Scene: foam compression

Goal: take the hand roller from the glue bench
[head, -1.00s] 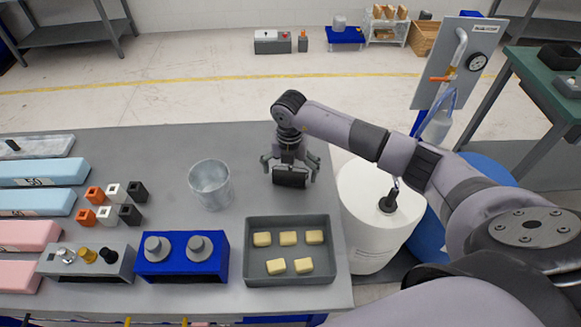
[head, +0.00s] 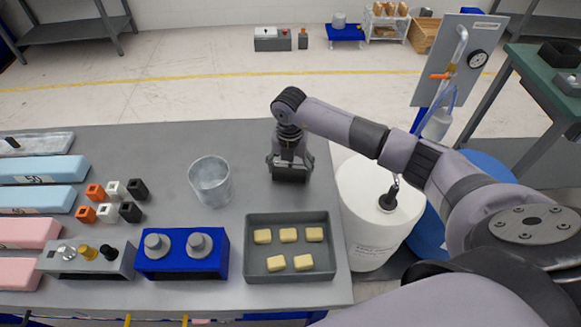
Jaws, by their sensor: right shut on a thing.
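The hand roller (head: 290,174) shows as a dark, short, wide piece at the back right of the grey bench (head: 240,150). My right gripper (head: 289,165) points down from above, with its fingers shut on the roller. The fingers and wrist hide the roller's upper part. I cannot tell whether the roller still touches the bench top. My left gripper is out of view.
A metal bucket (head: 211,182) stands left of my right gripper. A grey tray (head: 338,262) with several yellow blocks lies in front. A blue fixture (head: 182,264) and small cubes (head: 115,191) lie left. A white drum (head: 375,225) stands off the bench's right edge.

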